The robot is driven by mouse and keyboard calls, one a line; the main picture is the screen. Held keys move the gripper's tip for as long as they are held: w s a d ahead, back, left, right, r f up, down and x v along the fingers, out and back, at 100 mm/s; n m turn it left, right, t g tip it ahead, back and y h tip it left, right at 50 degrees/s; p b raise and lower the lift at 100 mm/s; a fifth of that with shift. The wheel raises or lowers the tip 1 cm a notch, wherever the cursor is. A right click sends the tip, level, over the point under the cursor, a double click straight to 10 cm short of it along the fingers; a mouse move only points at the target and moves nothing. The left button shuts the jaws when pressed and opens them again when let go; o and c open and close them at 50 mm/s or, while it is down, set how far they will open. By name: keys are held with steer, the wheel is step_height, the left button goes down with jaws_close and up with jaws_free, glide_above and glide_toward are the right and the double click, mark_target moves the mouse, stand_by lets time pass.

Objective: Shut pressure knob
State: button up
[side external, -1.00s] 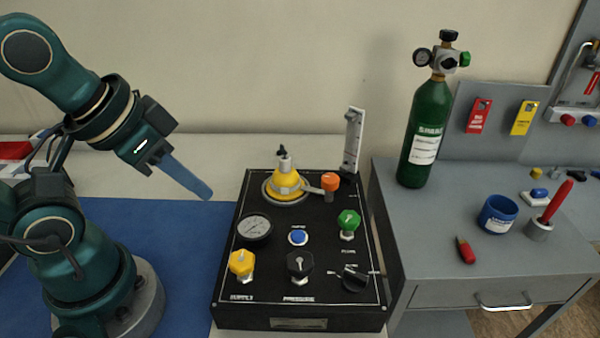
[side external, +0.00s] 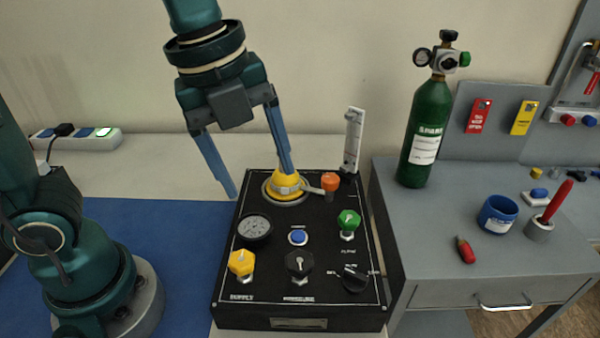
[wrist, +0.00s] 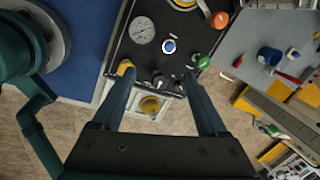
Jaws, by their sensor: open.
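The black pressure knob (side external: 299,264) stands at the front middle of the black trainer panel (side external: 270,205), between the yellow supply knob (side external: 241,262) and a black selector knob (side external: 354,278). In the wrist view the pressure knob (wrist: 158,81) shows small, ahead of and between the fingers. My gripper (side external: 260,182) is open and empty, with its fingers pointing down over the back left of the panel. One finger overlaps the yellow dome (side external: 287,185) in the side view; whether they touch cannot be told. The pressure knob is apart from the fingers.
A gauge (side external: 254,229), a blue button (side external: 298,237), a green knob (side external: 348,222) and an orange knob (side external: 330,182) stick up from the panel. A clear flow tube (side external: 352,140) stands at the back right. A green cylinder (side external: 424,135) stands on the grey bench.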

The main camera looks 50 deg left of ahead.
mark_target(299, 261)
steer(key=d+f+m, duration=0.1)
steer(key=d+m, duration=0.1)
steer(key=d+f+m+g, duration=0.1)
steer(key=d+f+m, duration=0.1)
steer(key=d+f+m+g, duration=0.1)
steer(key=d+f, duration=0.1)
steer(key=shift+w+d+m+y, duration=0.35)
steer(key=shift+m+y, duration=0.05)
steer(key=shift+s+d+f, duration=0.15)
steer(key=shift+f, duration=2.45)
jaws_close()
